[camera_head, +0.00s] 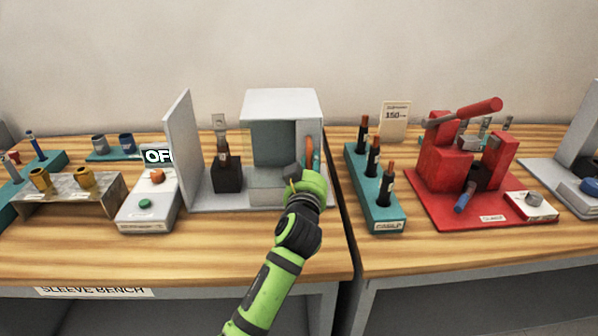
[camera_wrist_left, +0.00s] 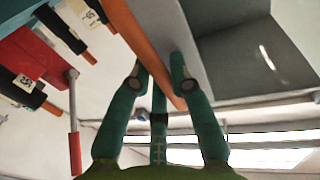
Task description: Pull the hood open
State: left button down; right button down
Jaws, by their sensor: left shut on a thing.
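The hood (camera_head: 281,101) is a light grey box with a darker grey front, standing on the grey base of the machine at the back middle of the bench. An upright orange handle (camera_head: 310,152) is at its right front side. In the head view my left gripper (camera_head: 302,176) is at the handle, partly hiding its lower end. My right gripper is in neither view.
Left of the hood are a black block (camera_head: 227,174), an upright grey plate (camera_head: 183,150) and a button box (camera_head: 148,206). To the right are a teal rack (camera_head: 377,201) of dark cables and a red press (camera_head: 450,165). The front bench strip is clear.

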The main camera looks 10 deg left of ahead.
pick_arm(q)
jog(key=shift+w+d, duration=0.2)
jog(key=shift+d, duration=0.6)
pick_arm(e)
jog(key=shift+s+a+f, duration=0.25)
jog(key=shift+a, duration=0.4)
pick_arm(q)
jog(key=shift+a, duration=0.1)
jog(key=c, duration=1.4)
grip_release()
jog(key=shift+s, duration=0.1)
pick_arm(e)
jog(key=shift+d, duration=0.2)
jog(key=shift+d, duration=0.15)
pick_arm(q)
jog(key=s, duration=0.8)
jog(key=s+d, duration=0.1)
jog(key=s, duration=0.3)
